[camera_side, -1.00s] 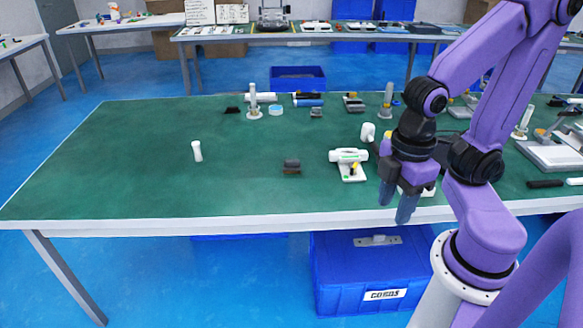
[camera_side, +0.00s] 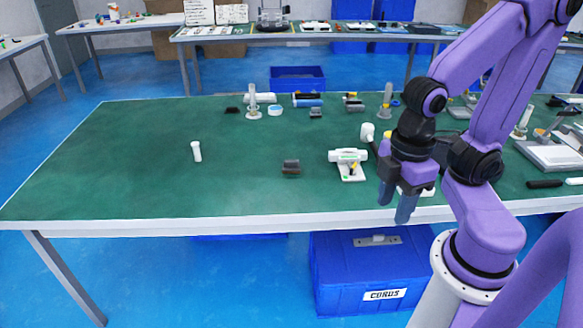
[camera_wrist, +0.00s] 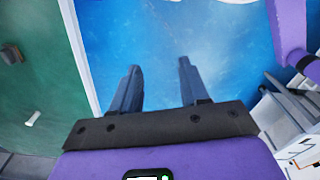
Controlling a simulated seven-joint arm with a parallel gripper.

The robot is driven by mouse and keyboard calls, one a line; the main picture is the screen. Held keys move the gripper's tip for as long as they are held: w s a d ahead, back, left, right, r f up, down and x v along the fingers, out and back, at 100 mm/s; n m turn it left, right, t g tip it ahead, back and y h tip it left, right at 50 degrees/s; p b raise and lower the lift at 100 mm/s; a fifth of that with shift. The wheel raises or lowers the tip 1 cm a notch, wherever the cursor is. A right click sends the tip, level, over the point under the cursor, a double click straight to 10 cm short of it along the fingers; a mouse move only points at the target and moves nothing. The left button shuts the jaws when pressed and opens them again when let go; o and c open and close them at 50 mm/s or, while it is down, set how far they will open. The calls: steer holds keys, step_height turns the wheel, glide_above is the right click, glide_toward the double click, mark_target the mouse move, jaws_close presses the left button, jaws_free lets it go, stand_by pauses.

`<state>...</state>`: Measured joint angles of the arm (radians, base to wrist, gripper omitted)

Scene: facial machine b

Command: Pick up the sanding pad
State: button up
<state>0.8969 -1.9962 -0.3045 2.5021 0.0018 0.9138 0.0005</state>
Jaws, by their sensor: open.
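A small dark grey block with a brownish base, which looks like the sanding pad (camera_side: 291,167), lies on the green table (camera_side: 120,185) near the middle of its front half. It also shows at the left edge of the wrist view (camera_wrist: 12,54). My gripper (camera_side: 396,203) is open and empty, fingers pointing down by the table's front edge, to the right of the pad and well apart from it. In the wrist view my gripper (camera_wrist: 159,68) has blue floor between its fingers.
A white device (camera_side: 350,163) stands between the pad and my gripper. Several tools line the back of the table, including a stand (camera_side: 254,103). The table's left part is clear. A blue box (camera_side: 365,275) sits below the front edge.

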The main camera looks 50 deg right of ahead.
steer(key=o, duration=1)
